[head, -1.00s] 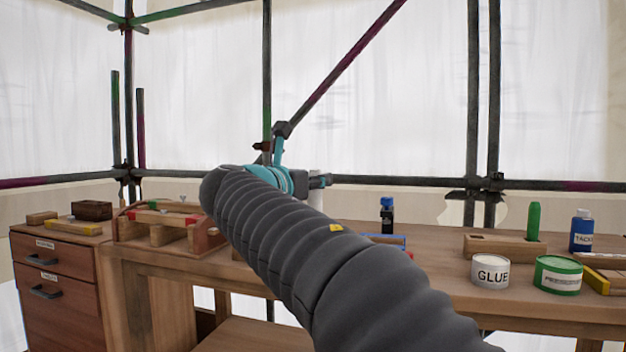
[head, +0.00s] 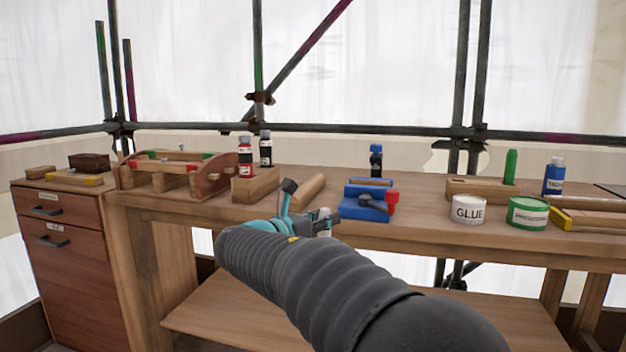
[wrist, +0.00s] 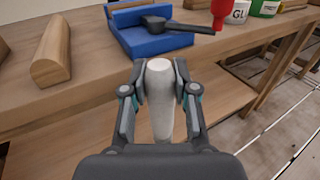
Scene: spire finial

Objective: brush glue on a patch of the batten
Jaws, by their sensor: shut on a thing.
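My gripper (head: 308,220) is in front of the bench's front edge. It is shut on a pale rounded cylinder, which shows upright between the fingers (wrist: 159,75) in the wrist view. I cannot tell whether this pale cylinder (wrist: 160,110) is the brush; no bristles show. A white can marked GLUE (head: 467,210) stands on the bench to the right and is partly cut off in the wrist view (wrist: 238,12). I cannot tell which wooden piece is the batten.
On the bench (head: 420,235), a green-rimmed can (head: 528,212) stands beside the glue can. A rounded wooden block (head: 306,188) lies left of the vice. A drawer cabinet (head: 62,250) is at left. A lower shelf (head: 440,308) runs below.

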